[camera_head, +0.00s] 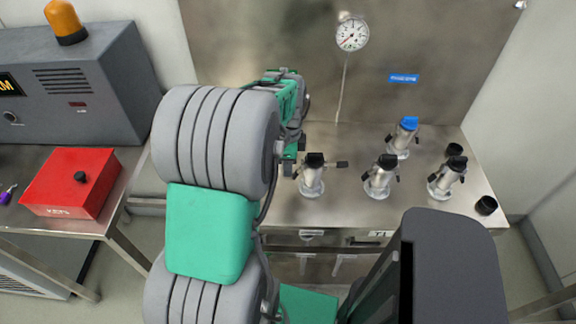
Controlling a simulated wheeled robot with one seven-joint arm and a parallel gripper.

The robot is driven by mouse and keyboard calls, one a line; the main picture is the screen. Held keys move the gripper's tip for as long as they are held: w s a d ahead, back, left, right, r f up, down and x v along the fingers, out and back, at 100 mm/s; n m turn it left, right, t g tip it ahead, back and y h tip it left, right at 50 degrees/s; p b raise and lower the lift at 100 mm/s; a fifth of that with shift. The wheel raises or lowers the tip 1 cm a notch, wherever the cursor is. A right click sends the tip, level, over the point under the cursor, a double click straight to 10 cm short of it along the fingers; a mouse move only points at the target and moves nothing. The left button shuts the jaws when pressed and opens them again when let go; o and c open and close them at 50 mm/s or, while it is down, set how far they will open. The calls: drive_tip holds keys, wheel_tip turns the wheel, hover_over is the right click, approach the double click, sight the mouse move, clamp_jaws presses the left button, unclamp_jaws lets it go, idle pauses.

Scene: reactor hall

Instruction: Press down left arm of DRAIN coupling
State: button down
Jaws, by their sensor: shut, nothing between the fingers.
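Several silver couplings with side arms stand on a steel bench. No DRAIN label is readable, so I cannot tell by name which one is DRAIN. The left coupling (312,181) has a black top, and its right arm (342,164) sticks out level. Its left side is beside my gripper (289,169), and its left arm is mostly hidden there. My gripper is shut and empty, pointing down just left of this coupling; I cannot tell whether it touches. The middle coupling (379,181) and right coupling (445,182) have black tops. A blue-topped coupling (401,143) stands behind.
A red box (72,182) and grey cabinet (70,85) with an orange beacon (64,22) stand left.

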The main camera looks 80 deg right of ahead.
wheel_tip(320, 180, up, 7)
drive_tip(key=p, duration=0.4)
drive_tip(key=shift+w+p, duration=0.4)
drive_tip(key=shift+w+a+f, duration=0.1)
